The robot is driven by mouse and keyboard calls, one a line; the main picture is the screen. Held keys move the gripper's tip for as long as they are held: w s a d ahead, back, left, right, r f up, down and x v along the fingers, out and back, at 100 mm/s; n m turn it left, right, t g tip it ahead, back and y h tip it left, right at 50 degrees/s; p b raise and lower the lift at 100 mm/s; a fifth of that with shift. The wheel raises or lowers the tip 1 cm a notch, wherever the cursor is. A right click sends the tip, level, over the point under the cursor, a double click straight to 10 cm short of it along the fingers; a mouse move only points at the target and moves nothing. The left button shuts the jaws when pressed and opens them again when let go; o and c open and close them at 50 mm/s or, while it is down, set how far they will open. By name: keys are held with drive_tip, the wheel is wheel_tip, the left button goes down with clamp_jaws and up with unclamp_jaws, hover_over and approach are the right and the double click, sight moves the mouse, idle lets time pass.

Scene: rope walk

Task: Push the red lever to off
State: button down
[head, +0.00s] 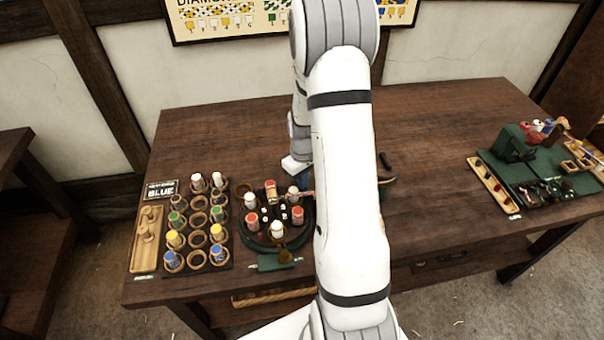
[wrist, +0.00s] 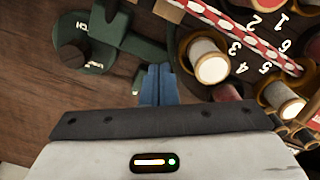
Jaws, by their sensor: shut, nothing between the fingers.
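I cannot pick out a red lever for certain in either view; my arm hides part of the table in the head view. In the wrist view a green fitting (wrist: 133,40) with a round, partly readable labelled base and a dark knob (wrist: 72,56) lies just beyond my fingers. My gripper (wrist: 158,72) is shut and empty, its blue fingertips close to this fitting; I cannot tell if they touch. In the head view my gripper (head: 305,183) is beside the round dark turntable (head: 262,244), at its far right.
The turntable holds several bobbins and white numbers; a red-and-white striped strip (wrist: 243,32) crosses it. A rack of coloured spools (head: 207,268) stands left, beside a wooden tray (head: 146,262) and a BLUE sign (head: 160,189). A green tool mat (head: 530,172) lies far right. The table's back is clear.

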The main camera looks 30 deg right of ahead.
drive_tip(key=shift+f+b, duration=0.45)
drive_tip(key=shift+f, duration=0.1)
drive_tip(key=shift+w, duration=0.15)
drive_tip(key=shift+w+d, duration=0.2)
drive_tip(key=shift+w, duration=0.45)
drive_tip(key=shift+w+d, duration=0.2)
drive_tip(key=shift+w, duration=0.45)
drive_tip(key=shift+s, duration=0.2)
drive_tip(key=shift+s+a+r, duration=0.15)
drive_tip(key=shift+s+a, duration=0.05)
drive_tip(key=shift+s, duration=0.3)
wheel_tip(320, 180, up, 8)
drive_tip(key=p, duration=0.4)
